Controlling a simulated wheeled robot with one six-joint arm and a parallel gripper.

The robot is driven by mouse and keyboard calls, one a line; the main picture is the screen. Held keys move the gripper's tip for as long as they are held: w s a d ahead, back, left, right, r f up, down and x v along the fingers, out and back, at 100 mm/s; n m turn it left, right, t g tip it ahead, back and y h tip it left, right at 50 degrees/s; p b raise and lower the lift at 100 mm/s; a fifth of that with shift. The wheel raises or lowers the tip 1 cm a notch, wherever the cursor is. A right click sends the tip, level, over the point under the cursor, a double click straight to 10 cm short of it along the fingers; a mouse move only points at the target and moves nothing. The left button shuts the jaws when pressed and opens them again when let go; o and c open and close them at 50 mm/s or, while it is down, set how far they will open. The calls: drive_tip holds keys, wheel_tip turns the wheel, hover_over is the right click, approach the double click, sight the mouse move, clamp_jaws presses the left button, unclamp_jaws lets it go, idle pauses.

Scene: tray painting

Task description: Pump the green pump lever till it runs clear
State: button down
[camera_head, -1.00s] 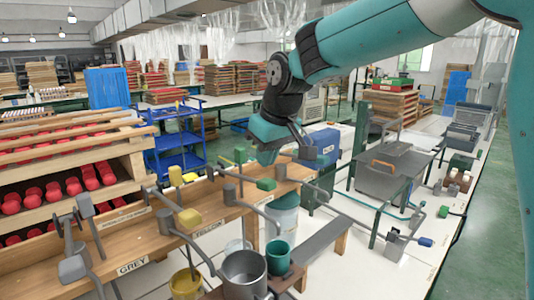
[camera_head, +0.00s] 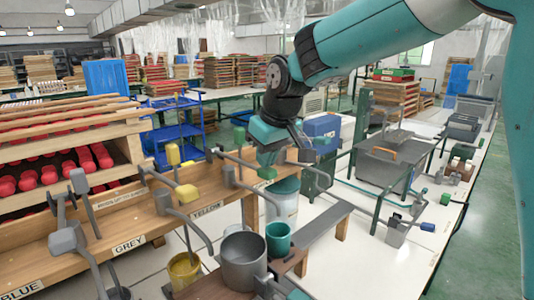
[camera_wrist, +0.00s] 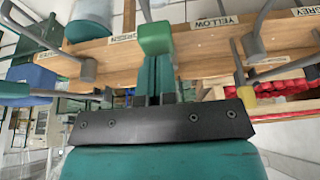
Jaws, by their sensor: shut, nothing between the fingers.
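The green pump lever's block (camera_head: 266,173) is at the end of a grey arm over the wooden bench, by the GREEN label (camera_wrist: 123,37). It also shows in the wrist view (camera_wrist: 155,38), just past my fingertips. My gripper (camera_head: 267,161) is shut and empty, pointing down right over the block. Its fingers (camera_wrist: 155,85) look close to or touching the block; I cannot tell which.
The yellow lever block (camera_head: 187,194) is left of the green one, by the YELLOW label (camera_head: 207,209). A grey pot (camera_head: 243,262) and a teal cup (camera_head: 278,238) stand in front. A yellow paint bucket (camera_head: 184,270) is at lower left. The white floor at right is partly clear.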

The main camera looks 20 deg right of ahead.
drive_tip(key=shift+f+b, duration=1.85)
drive_tip(key=shift+f, duration=1.05)
wheel_tip(320, 180, up, 12)
drive_tip(key=p, duration=0.9)
drive_tip(key=shift+f+p, duration=0.25)
drive_tip(key=shift+p, duration=0.15)
drive_tip(key=shift+f, duration=0.1)
drive_tip(key=s+a+f+n+g+y, duration=0.1)
drive_tip(key=s+a+g, duration=0.1)
drive_tip(key=s, duration=1.2)
drive_tip(key=s+a+f+n+g+y, duration=0.1)
drive_tip(key=s+a+f, duration=0.1)
drive_tip(key=s, duration=1.2)
drive_tip(key=shift+a+f+g+y, duration=0.15)
drive_tip(key=shift+f+g+y, duration=0.15)
drive_tip(key=shift+g+y, duration=0.1)
drive_tip(key=shift+w+r, duration=0.1)
